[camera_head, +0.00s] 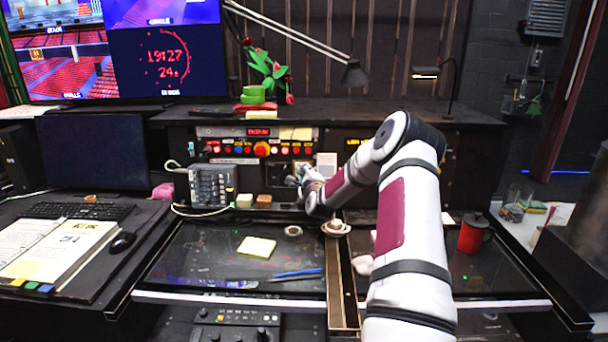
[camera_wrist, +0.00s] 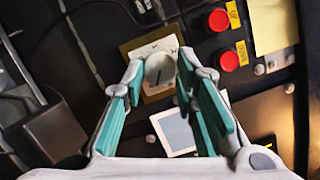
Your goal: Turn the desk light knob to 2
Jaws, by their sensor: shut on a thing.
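The round grey knob (camera_wrist: 160,68) sits on a white label plate with a brass-coloured edge (camera_wrist: 133,46) in the wrist view. A dark pointer line runs across its face. My gripper (camera_wrist: 161,76) has its teal fingers shut on the knob, one on each side. The label's markings are too small to read, so I cannot tell the setting. In the head view my gripper (camera_head: 301,178) reaches the dark front panel at the back of the desk; its fingers and the knob are too small there to make out clearly.
Two red buttons (camera_wrist: 218,20) and a yellow note (camera_wrist: 268,25) are beside the knob. A pale square switch (camera_wrist: 174,131) lies below. A red mug (camera_head: 473,233) stands on the right desk.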

